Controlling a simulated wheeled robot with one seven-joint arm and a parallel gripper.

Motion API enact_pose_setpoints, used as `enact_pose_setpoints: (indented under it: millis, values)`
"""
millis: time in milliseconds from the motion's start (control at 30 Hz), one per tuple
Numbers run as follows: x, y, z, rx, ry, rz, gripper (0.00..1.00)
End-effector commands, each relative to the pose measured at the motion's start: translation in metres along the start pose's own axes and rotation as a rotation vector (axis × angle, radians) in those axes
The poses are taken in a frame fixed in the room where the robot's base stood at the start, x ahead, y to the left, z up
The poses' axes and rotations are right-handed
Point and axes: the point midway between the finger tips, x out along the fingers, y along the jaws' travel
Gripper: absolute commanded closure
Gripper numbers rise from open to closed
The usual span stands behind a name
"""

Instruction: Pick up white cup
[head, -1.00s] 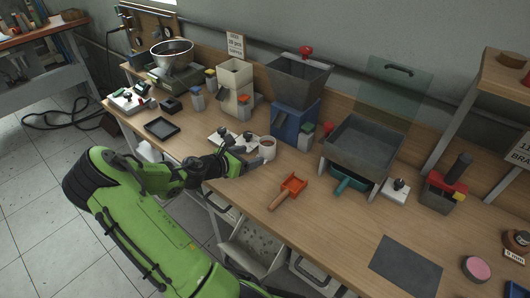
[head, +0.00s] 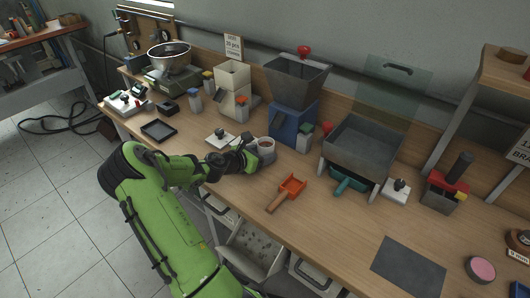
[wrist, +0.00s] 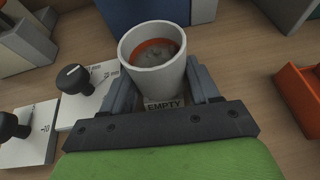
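The white cup (head: 266,146) stands upright on the workbench, in front of the blue hopper machine. In the wrist view the white cup (wrist: 153,68) sits between the two fingers of my gripper (wrist: 158,85), with something reddish-brown and grey inside it. One finger is on each side of the cup. The fingers look spread about as wide as the cup; whether they touch it is hard to see. A label reading "EMPTY" shows just below the cup. In the head view my gripper (head: 254,155) is partly hidden by my green arm.
An orange scoop (head: 288,193) lies right of the cup. The blue machine (head: 292,122) stands close behind it. A white plate with a black knob (wrist: 88,90) is just left of my gripper. Bench space is free in front of the scoop.

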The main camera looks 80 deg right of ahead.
Motion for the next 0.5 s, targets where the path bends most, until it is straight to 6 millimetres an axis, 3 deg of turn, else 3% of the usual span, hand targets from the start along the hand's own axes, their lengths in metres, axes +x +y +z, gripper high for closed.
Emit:
enact_pose_setpoints:
  millis: [33, 100, 333, 500]
  values:
    - [0.0, 0.0, 0.0, 0.0, 0.001, 0.0, 0.8]
    - [0.0, 0.0, 0.0, 0.0, 0.001, 0.0, 0.9]
    - [-0.001, 0.0, 0.002, 0.001, 0.0, 0.0, 0.91]
    - [-0.014, 0.001, 0.034, 0.005, -0.001, 0.001, 0.91]
